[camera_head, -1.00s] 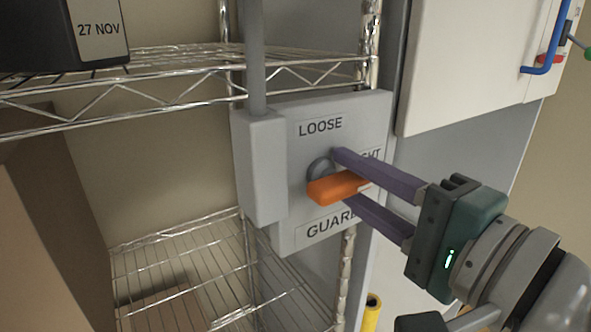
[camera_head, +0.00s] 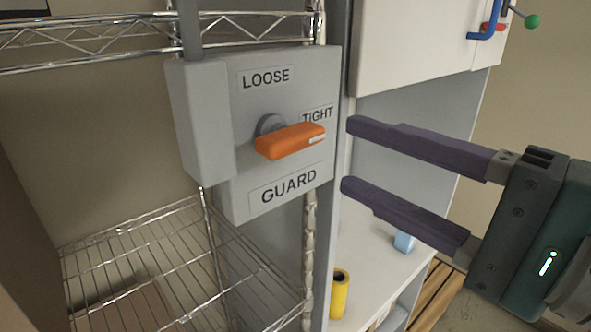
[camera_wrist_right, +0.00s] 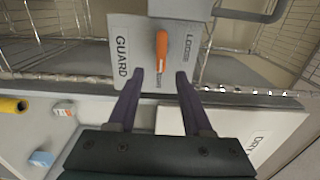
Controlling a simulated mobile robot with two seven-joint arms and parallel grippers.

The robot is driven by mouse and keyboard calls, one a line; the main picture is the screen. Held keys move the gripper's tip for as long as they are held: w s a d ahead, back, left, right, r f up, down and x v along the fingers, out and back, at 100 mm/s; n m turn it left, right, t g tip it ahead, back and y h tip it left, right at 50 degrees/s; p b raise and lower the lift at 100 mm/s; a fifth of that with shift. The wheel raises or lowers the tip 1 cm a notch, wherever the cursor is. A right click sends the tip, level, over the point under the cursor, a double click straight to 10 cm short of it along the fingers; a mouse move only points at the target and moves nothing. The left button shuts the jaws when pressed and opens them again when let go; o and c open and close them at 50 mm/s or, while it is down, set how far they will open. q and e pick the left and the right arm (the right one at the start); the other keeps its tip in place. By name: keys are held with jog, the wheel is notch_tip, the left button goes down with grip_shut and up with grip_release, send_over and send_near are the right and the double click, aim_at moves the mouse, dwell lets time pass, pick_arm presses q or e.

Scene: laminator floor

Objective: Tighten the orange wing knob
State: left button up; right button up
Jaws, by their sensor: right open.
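The orange wing knob (camera_head: 290,141) sits on a grey panel (camera_head: 240,200) marked LOOSE, TIGHT and GUARD. The knob lies nearly level, its white-marked end pointing right, just below the TIGHT label (camera_head: 317,115). In the right wrist view the knob (camera_wrist_right: 162,55) stands ahead of the fingertips. My right gripper (camera_head: 348,156) is open and empty, its two purple fingers to the right of the knob and apart from it. It also shows in the right wrist view (camera_wrist_right: 160,76). My left gripper is not in view.
A wire rack (camera_head: 150,262) stands at the left and below the panel. A white cabinet (camera_head: 410,40) with a blue handle (camera_head: 482,22) is at the upper right. A yellow cylinder (camera_head: 339,293) and a light blue object (camera_head: 404,242) stand on a white shelf below.

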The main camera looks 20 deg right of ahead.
jog(key=shift+b+v, duration=0.35)
jog(key=shift+v, duration=0.75)
jog(key=s+a+f+n+g+y+p, duration=0.1)
jog(key=s+a+f+n+g+p, duration=0.1)
jog(key=a+n+g+p, duration=0.35)
jog(key=s+d+f+n+g+h+p, duration=0.4)
jog(key=s+d+f+n+g+h, duration=0.2)
jog(key=s+d+n+g, duration=0.1)
jog(key=s+n+g, duration=0.1)
jog(key=s+n, duration=0.1)
jog(key=n, duration=0.1)
jog(key=shift+s+d+n+h, duration=0.25)
jog(key=shift+n+h, duration=0.1)
jog(key=shift+h, duration=0.05)
